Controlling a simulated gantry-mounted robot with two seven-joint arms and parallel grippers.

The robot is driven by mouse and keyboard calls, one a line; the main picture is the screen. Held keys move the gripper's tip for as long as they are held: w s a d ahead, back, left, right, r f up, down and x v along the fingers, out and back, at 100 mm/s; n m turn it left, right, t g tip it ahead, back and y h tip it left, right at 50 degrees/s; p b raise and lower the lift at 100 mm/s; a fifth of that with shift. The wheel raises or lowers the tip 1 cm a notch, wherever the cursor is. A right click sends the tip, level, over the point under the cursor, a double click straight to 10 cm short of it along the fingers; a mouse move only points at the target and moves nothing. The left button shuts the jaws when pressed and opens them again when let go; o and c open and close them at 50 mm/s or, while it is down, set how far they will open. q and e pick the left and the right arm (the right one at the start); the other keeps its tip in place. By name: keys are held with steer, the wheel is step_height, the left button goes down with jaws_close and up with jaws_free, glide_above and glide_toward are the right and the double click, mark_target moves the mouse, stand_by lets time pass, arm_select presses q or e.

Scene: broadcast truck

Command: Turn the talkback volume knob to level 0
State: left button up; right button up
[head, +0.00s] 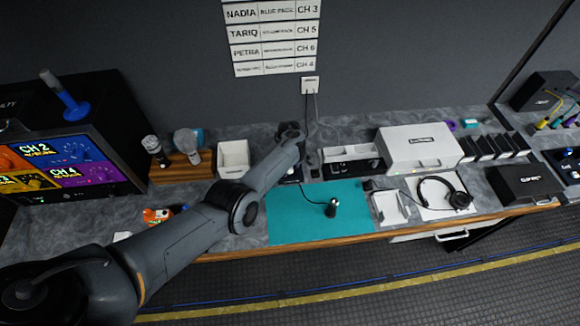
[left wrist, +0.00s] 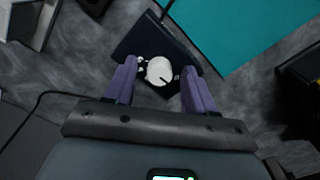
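The talkback volume knob (left wrist: 160,72) is a white round knob with a dark pointer line, on a dark box (left wrist: 135,42) in the left wrist view. Small white marks show at its upper left; I cannot read the level. My left gripper (left wrist: 159,67) is open, its two purple fingers on either side of the knob with gaps visible. I cannot tell how high the fingertips are above the box. In the head view my left gripper (head: 291,135) is over the bench behind the teal mat and hides the knob. My right gripper is in neither view.
The teal mat (head: 290,228) holds a small dark microphone-like item (head: 331,208). A headset (head: 445,190) and a white printer-like box (head: 418,148) lie further right.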

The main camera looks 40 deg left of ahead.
arm_select(q)
step_height(320, 180, up, 11)
steer(key=p, duration=0.3)
steer(key=shift+p, duration=0.4)
steer(key=shift+s+f, duration=0.1)
stand_by(0.4)
